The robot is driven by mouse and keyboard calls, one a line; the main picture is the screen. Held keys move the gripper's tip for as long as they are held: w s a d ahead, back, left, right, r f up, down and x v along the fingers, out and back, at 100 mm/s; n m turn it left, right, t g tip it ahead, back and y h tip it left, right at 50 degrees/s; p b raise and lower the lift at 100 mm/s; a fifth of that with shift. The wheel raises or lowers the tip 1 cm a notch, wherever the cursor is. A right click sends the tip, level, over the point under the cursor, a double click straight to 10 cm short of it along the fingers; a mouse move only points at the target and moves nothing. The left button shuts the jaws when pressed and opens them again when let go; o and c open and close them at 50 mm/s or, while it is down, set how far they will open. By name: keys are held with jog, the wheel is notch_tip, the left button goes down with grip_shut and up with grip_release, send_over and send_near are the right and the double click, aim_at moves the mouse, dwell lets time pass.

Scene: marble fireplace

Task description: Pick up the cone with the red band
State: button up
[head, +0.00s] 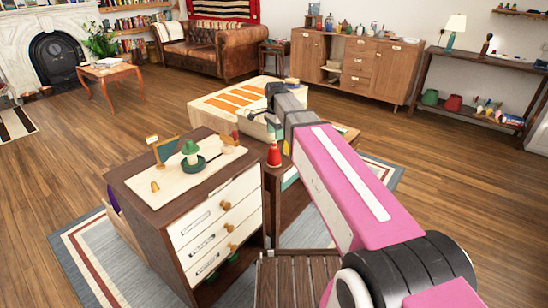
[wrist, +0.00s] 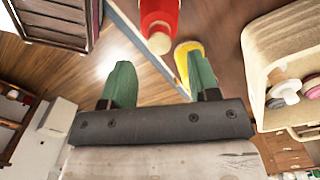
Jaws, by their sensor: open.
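A red cone-like piece (head: 274,156) with a small pale tip stands on the dark wooden table, just below my gripper in the head view. In the wrist view a red piece with a tan end (wrist: 160,18) shows at the top, beyond the fingertips; its far part is cut off by the frame. My gripper (wrist: 160,82) has two green fingers set apart with nothing between them. A yellow piece (wrist: 186,62) is close to the right finger in the wrist view. In the head view my arm hides part of the table and most of the gripper.
A drawer cabinet (head: 216,228) stands at the left, with a green stacked piece (head: 190,155) and small wooden pieces on its top. A cream surface with orange stripes (head: 236,100) lies behind. A rounded wooden holder (wrist: 256,58) with several coloured discs is at right in the wrist view.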

aim_at(274, 141)
jog(key=f, duration=0.4)
jog(key=shift+s+a+f, duration=0.15)
jog(key=shift+a+f, duration=0.15)
jog(key=shift+f, duration=0.1)
grip_shut()
jog(key=shift+r, duration=0.15)
